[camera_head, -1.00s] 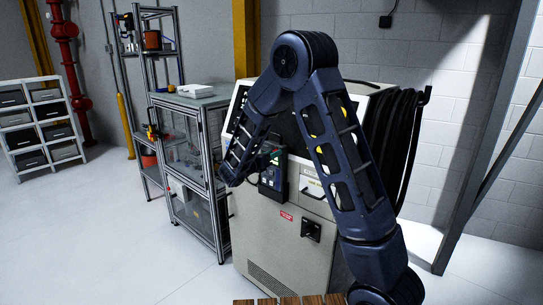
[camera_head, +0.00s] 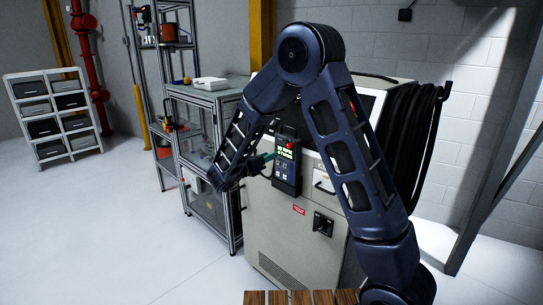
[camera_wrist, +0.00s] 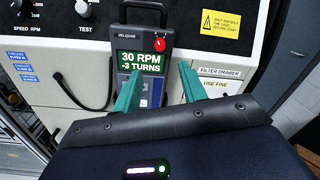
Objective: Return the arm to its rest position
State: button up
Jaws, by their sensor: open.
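My gripper (camera_wrist: 160,68) is open and empty in the wrist view, its two teal fingers apart in front of a dark handheld-style unit (camera_wrist: 147,58). The unit's green display reads "30 RPM -3 TURNS", and a red button (camera_wrist: 160,45) sits at its upper right. In the head view, the unit (camera_head: 288,168) is at the front of a beige cabinet (camera_head: 275,222). My dark blue arm is bent, elbow high, in front of the cabinet. I cannot tell whether the fingers touch anything.
Black hoses (camera_head: 408,140) hang at the cabinet's right side. A glass-sided metal-framed bench (camera_head: 207,150) stands left of it. A drawer rack (camera_head: 55,118) is far left. A wooden slatted surface (camera_head: 300,297) shows at the bottom. The floor at left is clear.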

dwell(0.3)
jog(key=s+d+r+m+g+y, duration=0.1)
jog(key=s+d+r+m+g, duration=0.2)
jog(key=d, duration=0.5)
jog(key=s+d+r+m+g+y, duration=0.1)
jog(key=s+d+m+g, duration=0.25)
jog(key=d+m, duration=0.3)
jog(key=s+d+r+m+g+y, duration=0.1)
jog(key=s+d+r+m+g, duration=0.2)
jog(key=d, duration=0.6)
jog(key=s+d+r+m+y, duration=0.1)
jog(key=s+d+m+y, duration=0.1)
jog(key=s+m+y, duration=0.3)
jog(key=s+d+r+m+t+y, duration=0.1)
jog(key=s+d+m+y, duration=0.2)
jog(key=s+m, duration=1)
jog(key=shift+s+d+y, duration=0.3)
jog(key=shift+s+y, duration=0.1)
jog(key=shift+y, duration=0.9)
jog(key=shift+t, duration=0.25)
